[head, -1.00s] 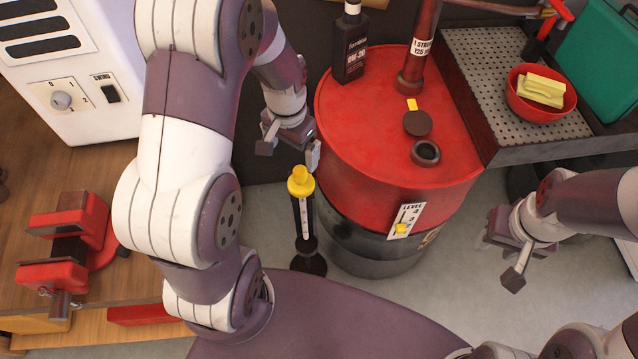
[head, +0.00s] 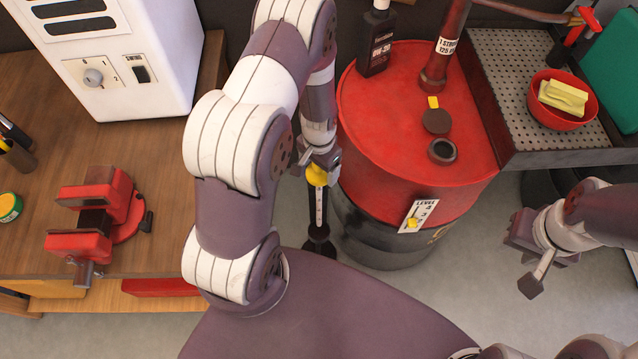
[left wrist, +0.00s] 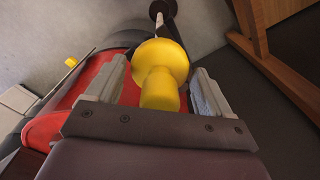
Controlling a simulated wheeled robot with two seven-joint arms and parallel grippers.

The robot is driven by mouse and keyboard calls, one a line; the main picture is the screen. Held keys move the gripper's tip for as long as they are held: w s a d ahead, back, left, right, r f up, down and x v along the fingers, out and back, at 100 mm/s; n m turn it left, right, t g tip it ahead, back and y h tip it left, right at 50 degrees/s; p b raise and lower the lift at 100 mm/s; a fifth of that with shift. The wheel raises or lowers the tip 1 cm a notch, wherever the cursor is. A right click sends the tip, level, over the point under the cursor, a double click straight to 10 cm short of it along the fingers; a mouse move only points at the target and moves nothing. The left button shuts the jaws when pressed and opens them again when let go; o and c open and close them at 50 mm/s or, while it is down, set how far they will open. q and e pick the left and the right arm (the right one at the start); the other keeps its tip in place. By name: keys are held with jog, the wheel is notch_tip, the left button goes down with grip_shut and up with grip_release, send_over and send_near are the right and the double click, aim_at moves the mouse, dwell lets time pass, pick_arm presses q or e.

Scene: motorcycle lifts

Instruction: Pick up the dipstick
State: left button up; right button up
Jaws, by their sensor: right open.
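The dipstick has a yellow knob (head: 317,174) on top and stands upright in a black holder with a white scale (head: 319,208), beside the drum. The yellow knob also shows in the left wrist view (left wrist: 160,62). My left gripper (head: 320,160) is at the knob from above. In the left wrist view its two fingers (left wrist: 158,85) are spread on either side of the knob, with a gap visible on each side. My right gripper (head: 522,258) is open and empty at the right, well away from the dipstick.
A red drum (head: 400,120) stands just right of the dipstick, with a black bottle (head: 376,45), a cap and a pump pipe on top. A workbench with a red vise (head: 95,220) is at the left. A perforated tray (head: 500,75) holds a red bowl (head: 562,112).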

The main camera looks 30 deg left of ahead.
pick_arm(q)
jog(key=c, duration=1)
jog(key=shift+r, duration=0.1)
jog(key=shift+c, duration=0.2)
